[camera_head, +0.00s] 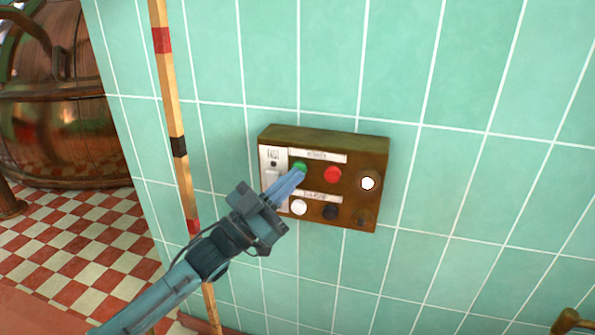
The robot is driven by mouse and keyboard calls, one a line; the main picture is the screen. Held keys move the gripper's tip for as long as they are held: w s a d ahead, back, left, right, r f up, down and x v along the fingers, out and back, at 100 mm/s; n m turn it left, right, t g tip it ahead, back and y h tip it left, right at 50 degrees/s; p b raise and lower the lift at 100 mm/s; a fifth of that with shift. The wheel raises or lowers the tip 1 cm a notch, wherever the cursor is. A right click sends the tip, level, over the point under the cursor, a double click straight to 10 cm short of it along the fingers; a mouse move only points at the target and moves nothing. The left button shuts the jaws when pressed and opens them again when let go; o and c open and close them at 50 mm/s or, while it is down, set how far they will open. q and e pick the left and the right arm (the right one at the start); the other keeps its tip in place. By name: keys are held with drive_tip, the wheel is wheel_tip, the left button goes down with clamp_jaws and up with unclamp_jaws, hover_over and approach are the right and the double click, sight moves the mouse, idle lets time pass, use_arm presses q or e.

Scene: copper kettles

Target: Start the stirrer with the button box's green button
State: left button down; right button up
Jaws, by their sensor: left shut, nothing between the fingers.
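The button box (323,137) is a brown box on the green tiled wall. Its green button (299,167) is at the upper left of the buttons, beside a red button (333,174). A lit white lamp (367,183) is at the upper right. A white button (299,207) and a black button (330,211) are in the lower row. My left gripper (299,173) is shut and empty, with its fingertips at the green button and covering its lower part. I cannot tell whether they touch it or press it in. My right gripper is not in view.
A wooden pole (170,95) with red and black bands stands left of the box, close to my left arm. A copper kettle (60,110) stands at the far left on a red and white checked floor (75,240). A brass fitting (570,322) shows at the lower right.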

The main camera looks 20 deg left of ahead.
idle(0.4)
use_arm(q)
drive_tip(key=shift+s+p, duration=0.5)
drive_tip(key=shift+s, duration=0.35)
drive_tip(key=s+p, duration=0.2)
drive_tip(key=s, duration=0.3)
drive_tip(key=shift+a, duration=0.1)
idle(0.4)
